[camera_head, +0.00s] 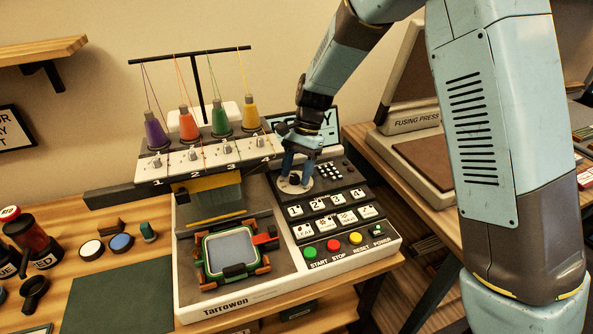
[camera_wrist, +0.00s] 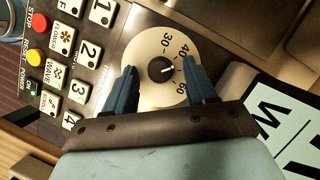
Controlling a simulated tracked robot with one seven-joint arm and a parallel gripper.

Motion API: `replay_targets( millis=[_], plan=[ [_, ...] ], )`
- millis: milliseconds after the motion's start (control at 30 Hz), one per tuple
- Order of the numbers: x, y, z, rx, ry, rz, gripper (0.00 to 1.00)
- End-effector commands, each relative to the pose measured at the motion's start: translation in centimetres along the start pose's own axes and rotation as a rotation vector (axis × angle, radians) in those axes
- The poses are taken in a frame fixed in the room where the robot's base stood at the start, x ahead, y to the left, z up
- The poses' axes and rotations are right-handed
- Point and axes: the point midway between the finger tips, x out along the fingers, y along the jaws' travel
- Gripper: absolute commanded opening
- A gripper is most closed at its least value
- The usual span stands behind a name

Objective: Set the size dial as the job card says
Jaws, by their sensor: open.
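The size dial (camera_wrist: 152,93) is a pale round plate on the embroidery machine's dark panel, with numbers 30, 40 and 60 readable in the wrist view. Its black centre knob (camera_wrist: 157,70) has a small light mark pointing right, between 40 and 60. My gripper (camera_wrist: 161,82) is open, with one blue finger on each side of the knob and visible gaps to it. In the head view, my gripper (camera_head: 296,178) is over the dial (camera_head: 294,187), hiding part of it. No job card is readable; a sign (camera_head: 17,130) at the left is cut off.
Numbered and pattern buttons (camera_head: 325,210) and coloured START, STOP and RESET buttons (camera_head: 332,246) lie near the dial. A screen (camera_head: 328,127) stands behind it, partly hidden. Thread cones (camera_head: 189,122) and a hoop (camera_head: 230,253) are to the left. A fusing press (camera_head: 412,125) stands right.

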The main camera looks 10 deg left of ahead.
Motion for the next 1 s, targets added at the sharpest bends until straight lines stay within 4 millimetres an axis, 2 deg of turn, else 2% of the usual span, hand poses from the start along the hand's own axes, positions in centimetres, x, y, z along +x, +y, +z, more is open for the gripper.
replay_targets(
  millis=[167,700,867,1000],
  plan=[
    [-0.02,-0.01,0.01,0.0,0.0,0.0,0.54],
    [-0.05,-0.03,0.01,0.0,0.0,-0.001,0.02],
    [-0.05,-0.15,0.02,-0.045,0.0,0.016,0.01],
    [-0.06,-0.27,0.0,-0.177,0.0,0.071,0.01]
  ],
)
